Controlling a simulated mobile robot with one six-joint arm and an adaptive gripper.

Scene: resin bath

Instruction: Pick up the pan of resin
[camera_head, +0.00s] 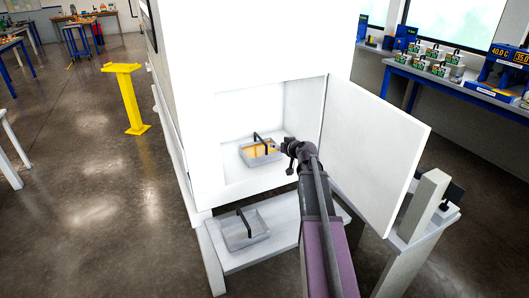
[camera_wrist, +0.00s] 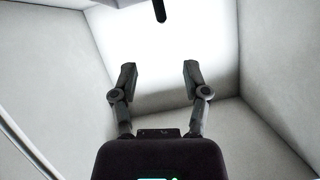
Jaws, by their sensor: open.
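The pan of resin (camera_head: 264,152) is a shallow grey pan with amber content and a black bar handle across its top. It sits on the floor of the white cabinet's opening. My gripper (camera_head: 288,149) is at the pan's right side in the head view; whether it touches the pan cannot be told. In the wrist view my gripper (camera_wrist: 158,78) is open, its two dark fingers apart with nothing between them. A black bar (camera_wrist: 159,11) shows beyond the fingertips at the top edge, possibly the pan's handle.
The white cabinet (camera_head: 246,45) has its door (camera_head: 372,150) swung open to the right of my arm. A second grey pan (camera_head: 246,232) with a black handle stands on the low white shelf (camera_head: 295,232) below. A yellow stand (camera_head: 130,98) is at the left on open floor.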

